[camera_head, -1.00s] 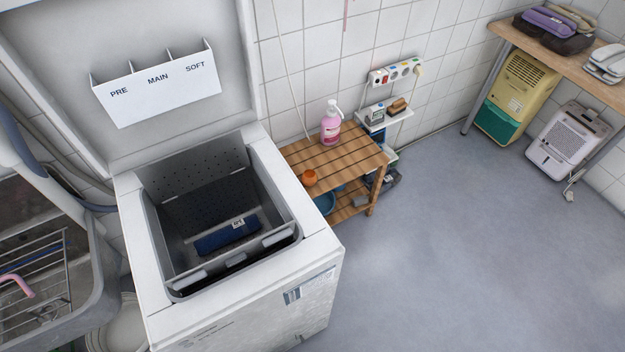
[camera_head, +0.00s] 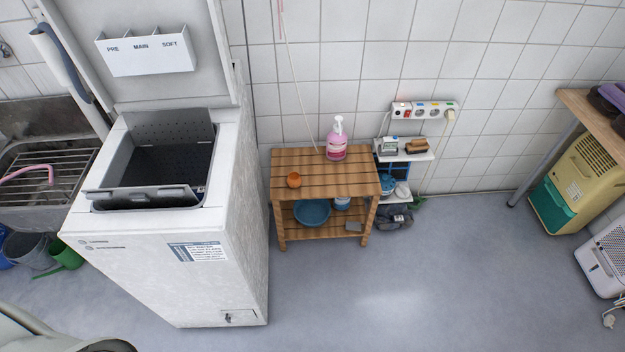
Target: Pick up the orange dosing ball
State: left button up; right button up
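The orange dosing ball (camera_head: 293,180) sits on the left part of the top of a slatted wooden shelf table (camera_head: 325,185). It is small and round, with a darker spot on its upper side. A pink pump bottle (camera_head: 337,140) stands behind it to the right on the same top. Neither of my grippers shows in the head view, so their state and their distance from the ball cannot be seen.
A white top-loading washer (camera_head: 165,250) with raised lid stands left of the table. A blue bowl (camera_head: 311,213) is on the lower shelf. A small white shelf unit (camera_head: 405,156) stands to the right. The grey floor (camera_head: 400,295) in front is clear.

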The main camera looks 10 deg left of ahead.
aim_at(294, 180)
jog(key=i+l+u, duration=0.15)
jog(key=i+l, duration=0.15)
jog(key=i+l+u, duration=0.15)
jog(key=i+l, duration=0.15)
jog(key=l, duration=0.15)
jog(key=i+l+u, duration=0.2)
jog(key=l, duration=0.2)
jog(key=i, duration=0.05)
